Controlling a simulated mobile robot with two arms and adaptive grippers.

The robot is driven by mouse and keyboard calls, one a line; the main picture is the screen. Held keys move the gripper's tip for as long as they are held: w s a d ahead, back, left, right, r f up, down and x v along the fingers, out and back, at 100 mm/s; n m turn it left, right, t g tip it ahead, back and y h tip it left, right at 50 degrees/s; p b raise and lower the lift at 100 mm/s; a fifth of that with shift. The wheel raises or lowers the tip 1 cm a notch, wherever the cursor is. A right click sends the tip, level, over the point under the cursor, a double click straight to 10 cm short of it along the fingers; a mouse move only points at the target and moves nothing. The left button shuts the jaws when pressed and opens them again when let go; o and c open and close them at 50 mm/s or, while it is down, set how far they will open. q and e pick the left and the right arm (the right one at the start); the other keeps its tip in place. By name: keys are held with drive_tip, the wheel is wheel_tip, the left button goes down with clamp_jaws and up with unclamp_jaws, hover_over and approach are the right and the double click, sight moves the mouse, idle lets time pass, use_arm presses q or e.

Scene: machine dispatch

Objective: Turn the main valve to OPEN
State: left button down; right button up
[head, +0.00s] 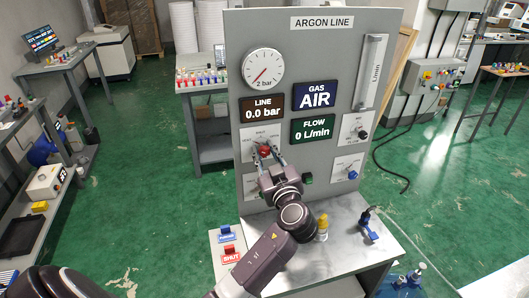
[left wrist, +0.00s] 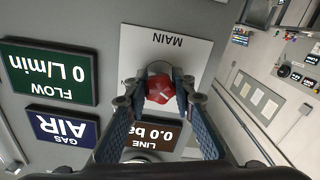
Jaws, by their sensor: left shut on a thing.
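The main valve is a red knob (head: 264,151) on a white plate (head: 249,157) at the left of the grey ARGON LINE panel (head: 300,40). My left gripper (head: 266,155) reaches up to the panel with its two fingers on either side of the knob and is shut on it. In the left wrist view the red knob (left wrist: 160,88) sits between the fingers, on the plate marked MAIN (left wrist: 165,42). The fingers partly hide the plate's markings, and I cannot tell the knob's exact position. My right gripper is out of view.
The LINE display (head: 262,108) reads 0.0 bar, the GAS display (head: 314,95) AIR, the FLOW display (head: 311,130) 0 L/min. A blue knob (head: 352,174) is low right. A bench (head: 340,255) below holds a yellow item (head: 322,228) and a blue-topped fitting (head: 367,222).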

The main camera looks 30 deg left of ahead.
use_arm(q)
drive_tip(key=shift+f+m+b, duration=0.15)
drive_tip(key=shift+m+b, duration=0.55)
drive_tip(key=shift+m, duration=0.4)
drive_tip(key=m, duration=0.2)
drive_tip(key=shift+m+b, duration=0.3)
drive_tip(key=shift+b, duration=0.1)
drive_tip(key=m, duration=0.2)
drive_tip(key=shift+m, duration=0.4)
drive_tip(key=m, duration=0.2)
drive_tip(key=shift+s+r+m, duration=0.1)
drive_tip(key=shift+r+m, duration=0.1)
drive_tip(key=shift+m, duration=0.1)
drive_tip(key=m+p, duration=0.1)
drive_tip(key=m, duration=0.1)
drive_tip(key=shift+r+m, duration=0.1)
drive_tip(key=shift+m, duration=0.3)
drive_tip(key=m+p, duration=0.1)
drive_tip(key=m, duration=0.2)
drive_tip(key=shift+a+m+p, duration=0.1)
drive_tip(key=shift+m+p, duration=0.2)
drive_tip(key=shift+p, duration=0.1)
drive_tip(key=m+p, duration=0.2)
drive_tip(key=m, duration=0.2)
drive_tip(key=shift+r, duration=0.1)
drive_tip(key=shift+m+p, duration=0.85)
drive_tip(key=shift+m, duration=0.85)
